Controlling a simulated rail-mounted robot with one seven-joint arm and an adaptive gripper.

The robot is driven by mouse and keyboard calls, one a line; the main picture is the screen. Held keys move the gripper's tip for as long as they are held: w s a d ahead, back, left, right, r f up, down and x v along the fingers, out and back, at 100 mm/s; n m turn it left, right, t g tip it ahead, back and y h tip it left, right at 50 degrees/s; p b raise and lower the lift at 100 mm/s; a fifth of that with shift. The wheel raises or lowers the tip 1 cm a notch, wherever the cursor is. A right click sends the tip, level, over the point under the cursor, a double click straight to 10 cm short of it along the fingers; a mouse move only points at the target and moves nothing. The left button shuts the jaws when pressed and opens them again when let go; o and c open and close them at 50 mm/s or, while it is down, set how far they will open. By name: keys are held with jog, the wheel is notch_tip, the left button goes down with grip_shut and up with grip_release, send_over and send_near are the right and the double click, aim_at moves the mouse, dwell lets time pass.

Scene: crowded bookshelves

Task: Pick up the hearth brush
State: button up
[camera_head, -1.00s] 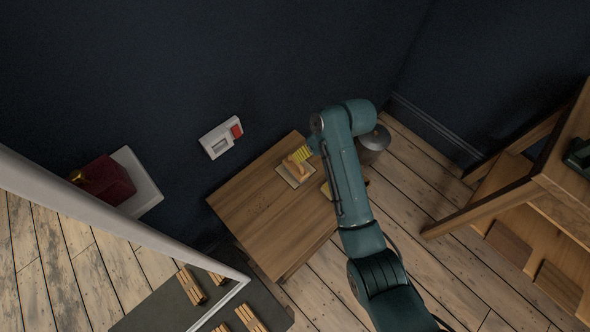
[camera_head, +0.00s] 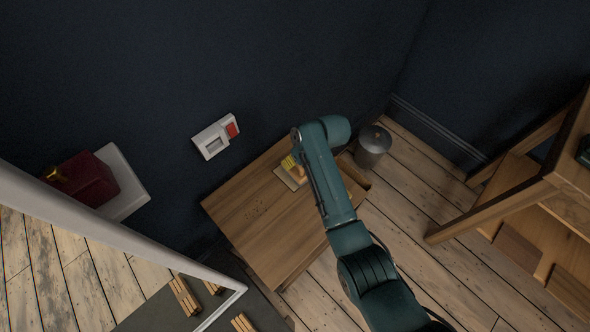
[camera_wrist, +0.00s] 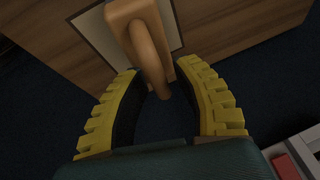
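The hearth brush, as far as I can tell, is a light orange-brown wooden piece with a block and a curved handle (camera_wrist: 148,52). It rests on a pale square on the wooden table, and no bristles are visible in the wrist view. In the head view the brush (camera_head: 299,172) is small and mostly hidden by my arm and fingers. My gripper (camera_wrist: 160,74) has yellow ribbed fingers, spread apart on either side of the handle, with a gap below it. I cannot tell whether the fingertips touch it. In the head view my gripper (camera_head: 289,161) is at the table's wall side.
The wooden table (camera_head: 262,220) has a bare top toward the front. A grey metal bin (camera_head: 373,147) stands on the floor beside it. A white wall fitting with a red part (camera_head: 214,137) is close by. A wooden shelf (camera_head: 490,212) stands at the right.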

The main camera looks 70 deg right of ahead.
grip_shut()
notch_tip(320, 180, up, 10)
jog(key=p, duration=0.3)
jog(key=shift+p, duration=0.3)
jog(key=shift+c, duration=1.7)
grip_release()
grip_shut()
